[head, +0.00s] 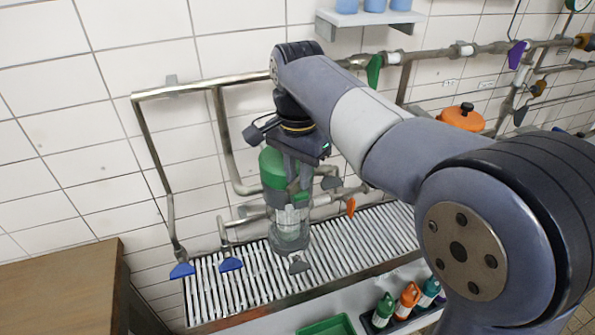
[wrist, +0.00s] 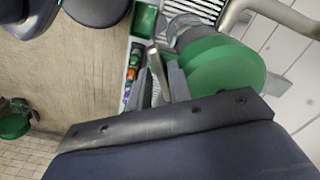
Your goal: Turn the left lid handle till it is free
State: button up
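A green lid (head: 272,165) sits on top of a clear upright cylinder (head: 288,228) at the pipe wall. In the wrist view the round green lid (wrist: 222,65) is large, just right of my fingers. A grey bar (wrist: 157,70), which looks like the lid's handle, stands between my two fingers. My gripper (head: 298,185) is at the lid's right side, pointing down; it also shows in the wrist view (wrist: 160,85). Its fingers are apart, with narrow gaps beside the bar. Contact cannot be told. The lid's far side is hidden.
Blue-handled pipe valves (head: 182,271) stand left of the cylinder, above a slatted metal grate (head: 350,240). An orange lid (head: 461,117) with a black knob is at the right. Several bottles (head: 408,296) and a green tray (head: 326,327) are in front. A wooden surface (head: 60,290) is lower left.

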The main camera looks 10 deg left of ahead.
grip_shut()
